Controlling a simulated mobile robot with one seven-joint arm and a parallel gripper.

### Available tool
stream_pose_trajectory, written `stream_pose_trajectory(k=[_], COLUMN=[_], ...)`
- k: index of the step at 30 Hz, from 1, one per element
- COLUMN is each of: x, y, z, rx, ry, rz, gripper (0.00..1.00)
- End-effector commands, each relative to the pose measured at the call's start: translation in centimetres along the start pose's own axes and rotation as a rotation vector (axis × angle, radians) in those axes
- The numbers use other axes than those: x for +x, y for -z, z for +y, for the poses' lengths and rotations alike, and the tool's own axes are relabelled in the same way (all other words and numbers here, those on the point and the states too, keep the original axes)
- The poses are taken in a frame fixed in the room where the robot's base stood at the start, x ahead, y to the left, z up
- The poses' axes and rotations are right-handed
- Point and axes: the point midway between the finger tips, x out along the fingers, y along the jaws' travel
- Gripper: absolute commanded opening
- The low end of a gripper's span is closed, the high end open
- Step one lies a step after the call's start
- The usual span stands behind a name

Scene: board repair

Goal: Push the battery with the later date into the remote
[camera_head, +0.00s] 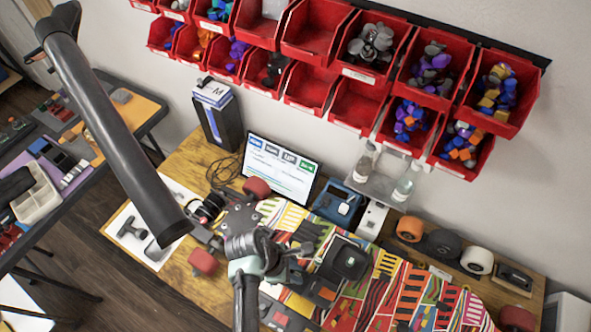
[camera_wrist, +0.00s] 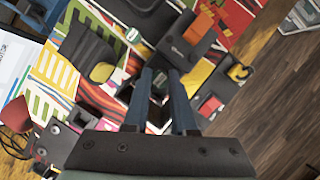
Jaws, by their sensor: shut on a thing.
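My gripper (camera_wrist: 165,78) points out over the patterned board in the wrist view. Its two fingers are close together, shut on a small greyish-green thing (camera_wrist: 158,86) that could be a battery; the fingers hide most of it and no date is readable. A small green-and-white item (camera_wrist: 132,34) lies beyond the fingertips; I cannot tell whether it is the other battery. I cannot pick out the remote with certainty among the dark objects near the fingers. In the head view my wrist hides part of the work area.
A black square-topped device (camera_head: 348,262) lies on the patterned board (camera_head: 408,290). Dark blocks with orange (camera_wrist: 210,106) and red (camera_wrist: 195,32) patches lie to the right of the fingers. A tablet (camera_head: 281,163) and bottles (camera_head: 405,184) stand behind. Red bins (camera_head: 315,30) hang above.

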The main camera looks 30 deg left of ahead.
Motion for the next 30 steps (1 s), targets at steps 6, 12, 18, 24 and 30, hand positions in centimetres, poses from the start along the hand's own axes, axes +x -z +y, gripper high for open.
stream_pose_trajectory(k=[6,12,18,24,30], x=[-0.1,-0.1,0.2,0.6,0.9], y=[0.0,0.0,0.1,0.3,0.4], z=[0.0,0.0,0.0,0.0,0.0], rx=[0.0,0.0,0.0,0.0,0.001], ry=[-0.001,-0.001,0.0,-0.001,-0.001], rz=[0.0,0.0,0.0,0.0,0.0], gripper=[0.0,0.0,0.0,0.0,0.0])
